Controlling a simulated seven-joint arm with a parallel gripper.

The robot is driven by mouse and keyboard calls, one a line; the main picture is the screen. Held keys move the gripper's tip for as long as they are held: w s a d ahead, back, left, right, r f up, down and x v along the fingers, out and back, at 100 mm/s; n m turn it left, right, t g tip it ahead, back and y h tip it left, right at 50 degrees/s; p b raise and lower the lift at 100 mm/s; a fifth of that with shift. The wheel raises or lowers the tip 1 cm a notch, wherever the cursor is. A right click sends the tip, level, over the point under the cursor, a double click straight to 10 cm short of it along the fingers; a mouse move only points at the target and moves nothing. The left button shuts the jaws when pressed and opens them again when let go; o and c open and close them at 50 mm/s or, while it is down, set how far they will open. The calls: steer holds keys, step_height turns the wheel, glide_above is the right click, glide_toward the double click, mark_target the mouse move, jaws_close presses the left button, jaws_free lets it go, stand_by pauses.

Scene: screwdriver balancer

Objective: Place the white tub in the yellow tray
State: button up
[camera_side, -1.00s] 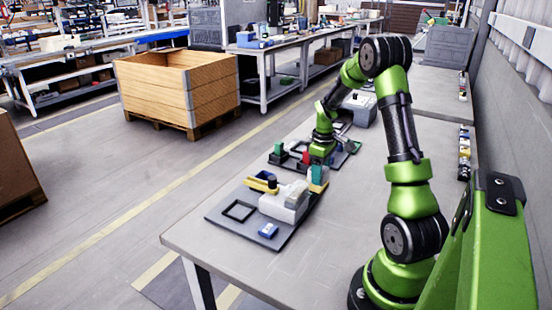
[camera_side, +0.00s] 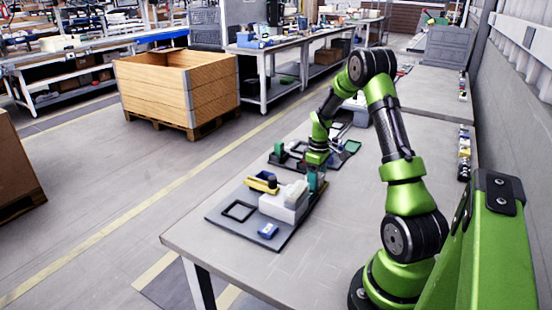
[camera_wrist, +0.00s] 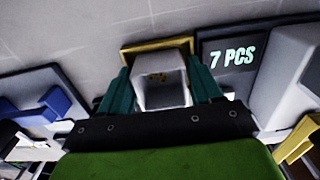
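The white tub (camera_wrist: 158,84) sits between the two teal fingers of my gripper (camera_wrist: 160,92) in the wrist view, with a finger close against each side. The yellow tray (camera_wrist: 157,45) shows as a yellow rim behind and around the tub's far end. The tub lies within the rim's outline, but I cannot tell whether it rests on the tray floor. In the side view my gripper (camera_side: 316,176) is low at the far right end of the grey mat, beside a white box. It hides the tub and the tray there.
A dark panel reading "7 PCS" (camera_wrist: 232,57) and the white box (camera_side: 283,206) are close to my gripper. The near table top is clear.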

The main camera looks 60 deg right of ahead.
steer(key=shift+o, duration=0.2)
steer(key=shift+r, duration=0.1)
step_height(320, 180, up, 12)
steer(key=w+a+r+t, duration=0.1)
steer(key=w+a+r, duration=0.1)
steer(key=a+r, duration=0.45)
steer(key=s+a+r+m+t, duration=0.1)
steer(key=s+a+t, duration=0.1)
steer(key=a, duration=0.7)
steer(key=s+a+r+m+t+y, duration=0.1)
steer(key=s+a, duration=0.3)
steer(key=a, duration=0.6)
steer(key=s+a+r+m+t+y, duration=0.1)
steer(key=s+a+r+m+t, duration=0.1)
steer(key=a, duration=0.7)
steer(key=shift+s+a+r+t, duration=0.2)
steer(key=shift+s+a+t, duration=0.1)
steer(key=shift+s+t, duration=0.35)
